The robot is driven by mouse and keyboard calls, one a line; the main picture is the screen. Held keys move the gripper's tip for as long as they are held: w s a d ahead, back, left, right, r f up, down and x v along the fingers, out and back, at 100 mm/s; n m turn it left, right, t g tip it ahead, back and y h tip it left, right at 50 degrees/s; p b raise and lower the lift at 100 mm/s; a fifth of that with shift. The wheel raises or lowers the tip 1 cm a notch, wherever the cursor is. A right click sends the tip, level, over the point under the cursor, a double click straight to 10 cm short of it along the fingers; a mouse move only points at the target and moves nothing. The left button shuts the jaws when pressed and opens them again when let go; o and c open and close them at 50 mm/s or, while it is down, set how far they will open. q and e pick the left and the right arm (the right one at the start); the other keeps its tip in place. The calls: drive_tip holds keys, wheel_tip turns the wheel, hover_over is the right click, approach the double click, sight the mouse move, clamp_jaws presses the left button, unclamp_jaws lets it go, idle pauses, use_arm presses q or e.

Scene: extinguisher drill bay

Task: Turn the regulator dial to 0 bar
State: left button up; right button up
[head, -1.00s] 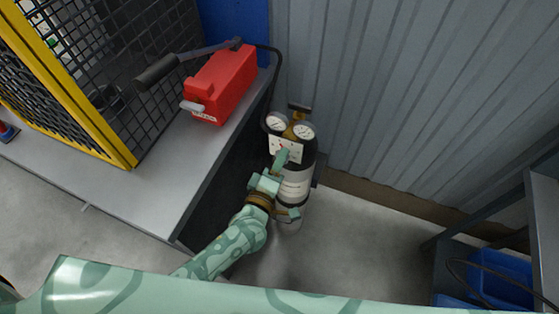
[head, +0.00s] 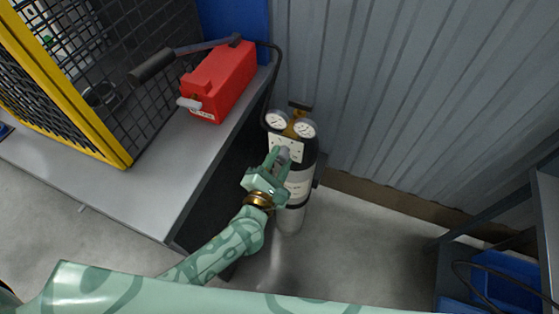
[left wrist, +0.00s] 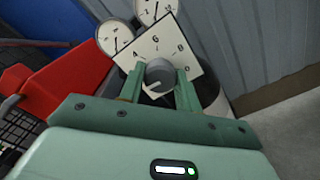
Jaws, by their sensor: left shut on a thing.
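The regulator dial is a grey round knob (left wrist: 159,74) on a white plate (left wrist: 152,50) with printed numbers in the left wrist view. A pale mark on the knob points down and to the left; the number beside it is hidden. My right gripper is out of view.
Two round gauges (head: 276,121) stand above the plate. A red box (head: 220,82) with a black handle sits on the grey bench (head: 140,195), left of the cylinder. A corrugated wall (head: 430,90) is behind. Blue bins (head: 500,275) sit lower right. Floor right of the cylinder is clear.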

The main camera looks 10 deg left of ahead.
use_arm(q)
drive_tip(key=n, duration=0.2)
drive_tip(key=n+b, duration=0.2)
drive_tip(key=n, duration=0.1)
drive_tip(key=shift+f+n, duration=0.25)
drive_tip(key=shift+n, duration=0.05)
drive_tip(key=shift+n+b, duration=0.95)
drive_tip(key=shift+n, duration=0.95)
drive_tip(key=shift+r, duration=0.1)
drive_tip(key=o, duration=1)
drive_tip(key=shift+c, duration=0.2)
drive_tip(key=shift+r, duration=0.1)
drive_tip(key=shift+s, duration=0.1)
drive_tip(key=v, duration=1.6)
drive_tip(key=shift+a, duration=0.1)
